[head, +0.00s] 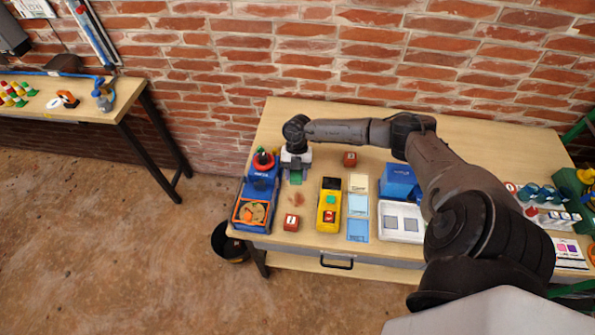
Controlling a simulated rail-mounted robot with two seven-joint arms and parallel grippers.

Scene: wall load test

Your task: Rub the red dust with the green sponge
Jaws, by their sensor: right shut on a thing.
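The red dust (298,199) is a small reddish smudge on the wooden table, between the blue device and the yellow device. My right gripper (296,170) points down just behind it, shut on the green sponge (296,178). Only a green edge of the sponge shows below the white gripper body. The sponge is a little farther back than the dust, and I cannot tell whether it touches the table. My left gripper is not in view.
A blue device (259,187) stands left of the dust, a yellow device (329,213) right of it. One red cube (291,222) sits in front, another (350,158) behind right. A blue box (397,180) stands farther right. A brick wall (330,45) rises behind the table.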

